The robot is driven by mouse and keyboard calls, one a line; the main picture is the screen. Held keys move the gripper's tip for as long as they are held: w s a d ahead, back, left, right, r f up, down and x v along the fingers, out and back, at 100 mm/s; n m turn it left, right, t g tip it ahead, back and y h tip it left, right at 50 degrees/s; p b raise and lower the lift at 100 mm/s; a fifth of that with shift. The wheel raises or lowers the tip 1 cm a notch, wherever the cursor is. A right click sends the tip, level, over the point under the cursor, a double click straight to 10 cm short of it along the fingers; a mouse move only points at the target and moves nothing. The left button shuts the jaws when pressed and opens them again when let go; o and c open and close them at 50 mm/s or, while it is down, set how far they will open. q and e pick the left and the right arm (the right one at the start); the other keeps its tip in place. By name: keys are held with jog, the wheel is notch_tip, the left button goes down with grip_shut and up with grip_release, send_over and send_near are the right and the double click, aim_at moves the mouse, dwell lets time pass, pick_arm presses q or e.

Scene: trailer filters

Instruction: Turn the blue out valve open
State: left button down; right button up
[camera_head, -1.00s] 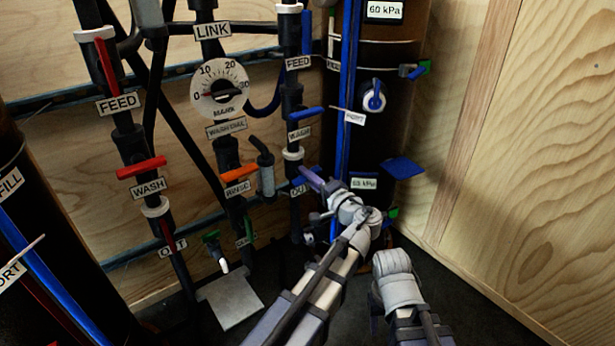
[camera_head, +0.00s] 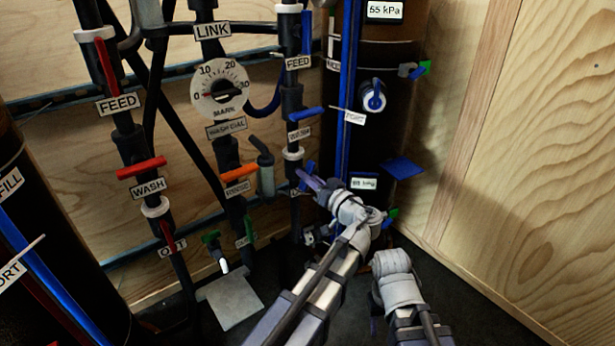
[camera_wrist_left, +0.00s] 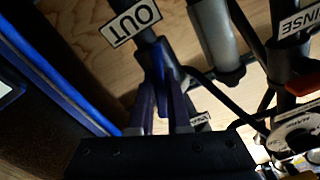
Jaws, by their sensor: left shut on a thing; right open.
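The blue out valve is low on the right-hand blue-handled pipe. Its blue handle (camera_head: 310,168) shows just above the fingertips of my left gripper (camera_head: 306,179) in the head view. In the left wrist view the handle (camera_wrist_left: 158,62) sits between the two purple fingers of the left gripper (camera_wrist_left: 163,92), which is shut on it. The OUT label (camera_wrist_left: 131,23) is clear in the wrist view; in the head view the gripper mostly hides it. The handle's exact angle to the pipe is hard to tell. My right arm is at the lower right; its fingers are not visible.
A blue wash handle (camera_head: 306,114) is above on the same pipe. An orange rinse handle (camera_head: 239,173) and small cylinder (camera_head: 265,175) are to the left. A dark tank (camera_head: 395,130) with displays stands close on the right. The bare wooden wall (camera_head: 520,150) is beyond.

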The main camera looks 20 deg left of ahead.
pick_arm(q)
jog(key=n, duration=0.4)
jog(key=shift+n, duration=0.3)
dwell(0.4)
jog(key=c, duration=0.9)
grip_release()
jog(key=shift+s+d, duration=0.1)
pick_arm(e)
jog(key=shift+d, duration=0.15)
